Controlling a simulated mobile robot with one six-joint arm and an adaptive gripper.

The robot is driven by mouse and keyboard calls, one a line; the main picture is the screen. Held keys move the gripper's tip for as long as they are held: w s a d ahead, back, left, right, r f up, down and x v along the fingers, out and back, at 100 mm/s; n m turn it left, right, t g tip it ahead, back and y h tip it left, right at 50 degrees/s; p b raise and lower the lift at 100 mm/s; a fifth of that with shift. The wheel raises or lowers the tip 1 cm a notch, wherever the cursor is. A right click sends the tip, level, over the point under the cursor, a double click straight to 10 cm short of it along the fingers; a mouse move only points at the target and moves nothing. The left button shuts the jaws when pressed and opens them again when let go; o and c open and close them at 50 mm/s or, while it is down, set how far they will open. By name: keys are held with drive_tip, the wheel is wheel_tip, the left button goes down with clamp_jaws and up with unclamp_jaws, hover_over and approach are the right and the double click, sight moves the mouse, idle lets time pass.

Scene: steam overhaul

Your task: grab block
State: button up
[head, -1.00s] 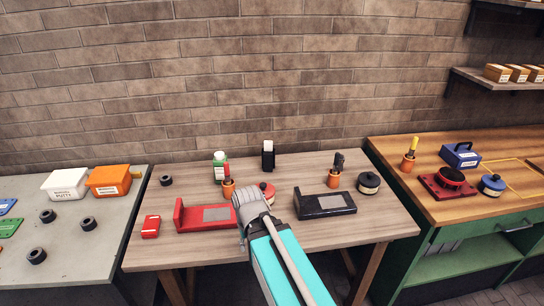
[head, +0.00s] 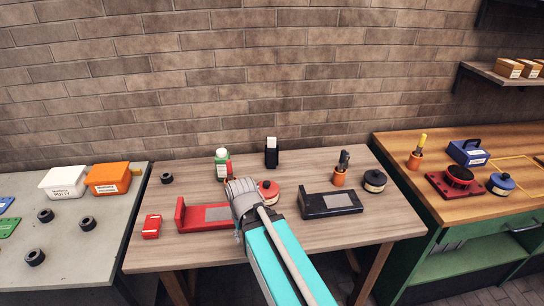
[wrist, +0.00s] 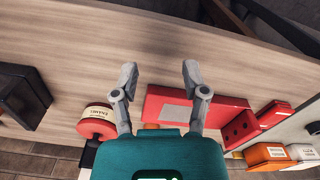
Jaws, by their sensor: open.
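A red L-shaped block (head: 203,217) with a grey plate lies on the wooden table, left of my gripper. A similar black block (head: 331,203) lies to the right, and shows at the left edge of the wrist view (wrist: 22,95). My gripper (head: 238,186) is over the table by the red block's right end, hiding part of it and an orange cup.
A red round tin (head: 268,192) stands close right of my gripper. A green-white bottle (head: 221,163), a black-white item (head: 271,152), an orange tool cup (head: 340,177) and a dark tin (head: 374,181) stand behind. A small red box (head: 151,227) lies at left. The table front is clear.

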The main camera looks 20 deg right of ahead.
drive_tip(key=o, duration=0.4)
drive_tip(key=shift+w+d+f, duration=0.1)
drive_tip(key=shift+w+d, duration=0.05)
drive_tip(key=shift+w, duration=0.25)
drive_tip(key=shift+o, duration=0.2)
drive_tip(key=w+d+m+t+h+b, duration=0.1)
drive_tip(key=w+d+t, duration=0.1)
drive_tip(key=w+d, duration=0.3)
drive_tip(key=w+d+m+t+h+b, duration=0.1)
drive_tip(key=w+d+m+t+h, duration=0.1)
drive_tip(key=w, duration=0.8)
drive_tip(key=d+t, duration=0.1)
drive_tip(key=d, duration=0.1)
drive_tip(key=shift+d+r, duration=0.35)
drive_tip(key=shift+r, duration=0.05)
drive_tip(key=m+t+h+b, duration=0.2)
drive_tip(key=t+h, duration=0.1)
drive_tip(key=t, duration=0.4)
approach(270, 141)
drive_tip(key=v, duration=0.3)
drive_tip(key=shift+s+a, duration=0.15)
drive_tip(key=shift+a, duration=0.05)
drive_tip(key=shift+f, duration=0.1)
drive_tip(key=b+x, duration=0.3)
drive_tip(key=x, duration=0.5)
drive_tip(key=shift+d, duration=0.1)
drive_tip(key=shift+w+d, duration=0.1)
drive_tip(key=shift+w, duration=0.15)
